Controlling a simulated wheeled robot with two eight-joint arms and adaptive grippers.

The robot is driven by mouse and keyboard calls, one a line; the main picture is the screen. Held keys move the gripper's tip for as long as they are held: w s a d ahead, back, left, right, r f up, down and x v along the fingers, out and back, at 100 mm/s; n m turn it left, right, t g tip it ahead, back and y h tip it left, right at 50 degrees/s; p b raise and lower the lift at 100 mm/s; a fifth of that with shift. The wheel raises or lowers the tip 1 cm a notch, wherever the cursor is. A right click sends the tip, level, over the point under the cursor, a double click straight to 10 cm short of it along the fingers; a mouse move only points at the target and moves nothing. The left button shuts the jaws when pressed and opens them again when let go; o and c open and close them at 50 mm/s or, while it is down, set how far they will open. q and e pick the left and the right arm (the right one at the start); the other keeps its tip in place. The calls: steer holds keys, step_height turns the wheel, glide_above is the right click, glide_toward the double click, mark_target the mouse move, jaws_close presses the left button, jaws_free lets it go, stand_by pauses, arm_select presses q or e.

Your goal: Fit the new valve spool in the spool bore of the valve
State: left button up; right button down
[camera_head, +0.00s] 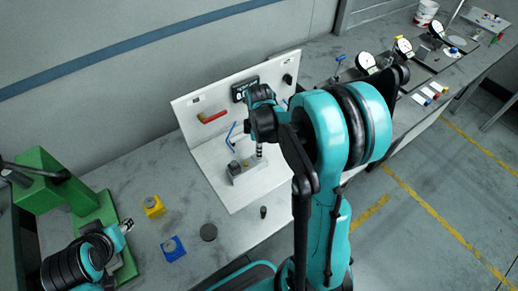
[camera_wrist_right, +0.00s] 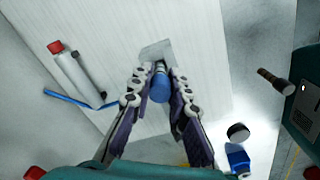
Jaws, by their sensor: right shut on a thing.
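The valve, a grey block (camera_head: 248,168), sits on the white base of an upright panel; part of it shows in the wrist view (camera_wrist_right: 156,50). My right gripper (camera_head: 259,141) is above it, its fingers (camera_wrist_right: 160,78) shut on a blue-ended cylinder (camera_wrist_right: 159,88), apparently the new spool. In the head view a dark, ribbed lower part (camera_head: 259,151) hangs from the fingers close over the block. I cannot tell whether it has entered the bore, which is hidden. My left gripper (camera_head: 126,226) is at the lower left, away from the valve; its jaw opening is unclear.
A blue block (camera_head: 172,248) and yellow block (camera_head: 153,206) lie left, near a green press (camera_head: 45,190). A red-ended tool (camera_head: 213,117) is by the panel. Dial gauges stand at right.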

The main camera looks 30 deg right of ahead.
steer(key=shift+f+b, duration=0.95)
steer(key=shift+f, duration=0.3)
steer(key=c, duration=1.4)
jaws_free()
steer(key=shift+r, duration=0.1)
steer(key=shift+o, duration=0.2)
step_height(320, 180, up, 12)
